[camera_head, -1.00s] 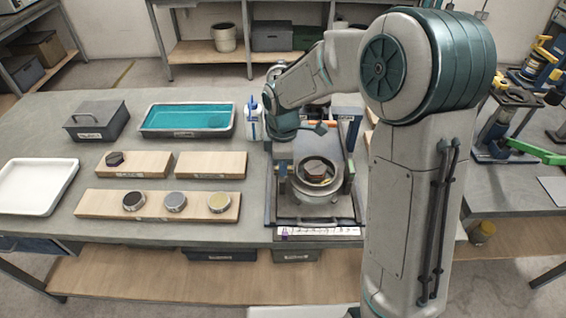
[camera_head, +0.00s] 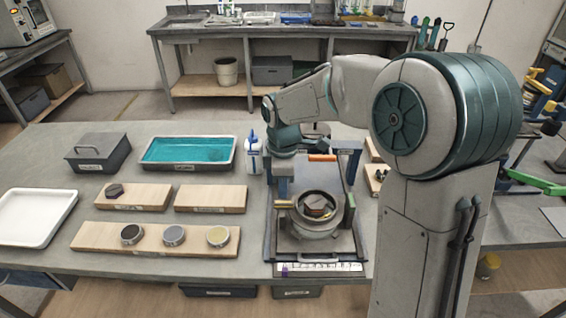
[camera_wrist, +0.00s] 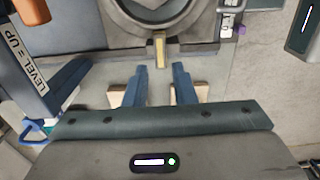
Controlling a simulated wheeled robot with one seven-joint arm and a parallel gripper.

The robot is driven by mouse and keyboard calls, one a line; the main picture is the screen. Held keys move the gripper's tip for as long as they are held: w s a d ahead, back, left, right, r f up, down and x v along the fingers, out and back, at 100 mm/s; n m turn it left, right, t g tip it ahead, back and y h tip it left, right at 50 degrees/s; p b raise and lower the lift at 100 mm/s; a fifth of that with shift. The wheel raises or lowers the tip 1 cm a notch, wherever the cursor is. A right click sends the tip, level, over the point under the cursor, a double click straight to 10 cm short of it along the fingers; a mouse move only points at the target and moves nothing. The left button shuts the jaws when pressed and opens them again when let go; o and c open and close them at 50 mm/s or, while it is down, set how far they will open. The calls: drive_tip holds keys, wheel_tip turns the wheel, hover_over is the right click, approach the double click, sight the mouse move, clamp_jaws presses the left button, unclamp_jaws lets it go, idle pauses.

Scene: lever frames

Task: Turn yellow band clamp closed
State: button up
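The round clamp fixture (camera_head: 318,226) stands on a dark plate at the front middle of the bench, with a dark block (camera_head: 317,206) inside its ring. A short yellow lever (camera_head: 284,204) sticks out from the fixture's left side; in the wrist view the yellow lever (camera_wrist: 160,48) points toward my gripper. My gripper (camera_wrist: 160,70) is open and empty, its two blue-grey fingers on either side of the lever's line. The lever's end appears just beyond the fingertips; I cannot tell the height between them.
An orange handle (camera_head: 322,157) lies behind the fixture, and an orange cylinder (camera_wrist: 30,10) with a "LEVEL = UP" part shows in the wrist view. A white bottle (camera_head: 254,152), a teal tray (camera_head: 147,160) and wooden boards (camera_head: 85,236) with small round parts lie left.

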sight(283, 202)
wheel_tip(283, 202, up, 8)
drive_tip(key=shift+r, duration=0.25)
idle(0.4)
drive_tip(key=s+d+f+m+t, duration=0.1)
drive_tip(key=s+d+m, duration=0.5)
drive_tip(key=s+m, duration=0.3)
drive_tip(key=s+d+f+m+t, duration=0.2)
drive_tip(key=s+d+m, duration=0.5)
drive_tip(key=s, duration=0.4)
drive_tip(key=shift+d+m, duration=0.3)
drive_tip(key=shift+m, duration=0.6)
